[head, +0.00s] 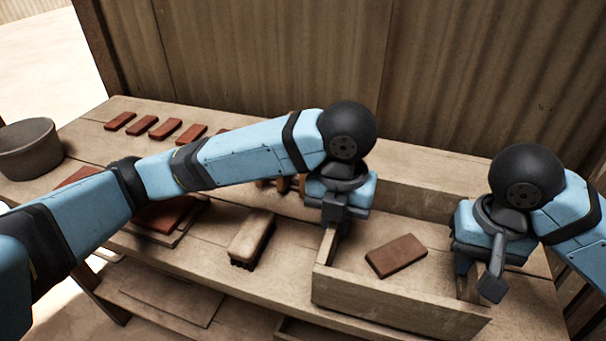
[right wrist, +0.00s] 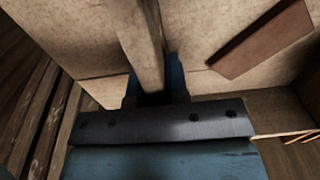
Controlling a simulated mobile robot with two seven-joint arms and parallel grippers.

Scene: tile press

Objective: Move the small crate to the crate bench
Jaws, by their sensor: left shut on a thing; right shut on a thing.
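The small crate (head: 395,302) is a shallow open wooden box at the right front of the wooden workbench. One reddish-brown tile (head: 396,256) lies inside it, and the tile also shows in the right wrist view (right wrist: 262,38). My left gripper (head: 333,222) is shut on the crate's left wall. My right gripper (head: 478,272) is shut on the crate's right wall. In the right wrist view the wall (right wrist: 140,35) runs between the fingers of my right gripper (right wrist: 157,88). The fingertips are largely hidden. I cannot tell whether the crate rests on the bench or is slightly raised.
The workbench (head: 225,205) carries a brush (head: 251,238) left of the crate and a row of tiles (head: 166,129) at the back. A grey bucket (head: 28,148) stands at the far left. A corrugated wall (head: 300,60) closes the back. A lower shelf (head: 170,295) shows beneath.

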